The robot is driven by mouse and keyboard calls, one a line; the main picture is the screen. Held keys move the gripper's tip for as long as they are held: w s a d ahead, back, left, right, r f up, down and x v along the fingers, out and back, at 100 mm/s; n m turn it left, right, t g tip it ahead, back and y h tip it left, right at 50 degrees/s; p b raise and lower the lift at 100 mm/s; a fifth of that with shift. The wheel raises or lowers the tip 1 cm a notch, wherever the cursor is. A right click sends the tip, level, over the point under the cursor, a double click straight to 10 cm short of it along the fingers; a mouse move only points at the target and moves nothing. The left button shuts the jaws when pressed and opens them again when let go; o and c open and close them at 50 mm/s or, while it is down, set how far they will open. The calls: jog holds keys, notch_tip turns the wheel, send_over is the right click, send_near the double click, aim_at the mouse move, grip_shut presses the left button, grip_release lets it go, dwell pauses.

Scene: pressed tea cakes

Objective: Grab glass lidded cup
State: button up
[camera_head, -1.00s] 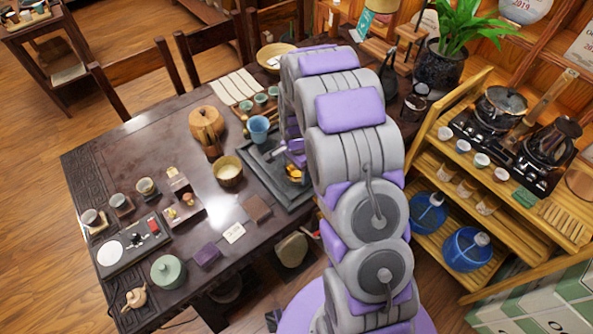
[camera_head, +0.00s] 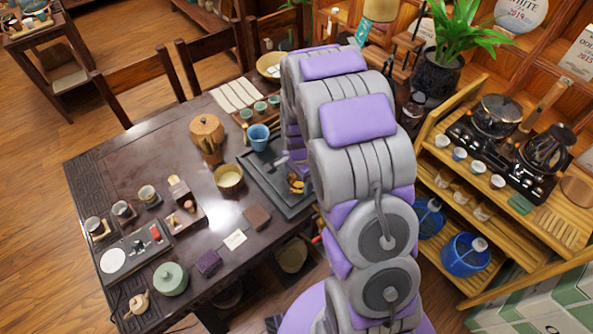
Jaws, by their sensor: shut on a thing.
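My gripper (camera_head: 292,160) is only partly visible, low over the dark tea tray (camera_head: 262,176), at the left edge of my arm. Its fingertips are mostly hidden by the arm. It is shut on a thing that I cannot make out. I cannot clearly pick out a glass lidded cup on the tray. A small orange-brown figure (camera_head: 296,184) sits on the tray just below the gripper.
A bamboo shelf (camera_head: 446,215) with stoves stands at right.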

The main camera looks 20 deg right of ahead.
jog(key=s+a+r+p, duration=0.1)
jog(key=s+p, duration=0.1)
jog(key=s, duration=1)
jog(key=shift+s, duration=0.15)
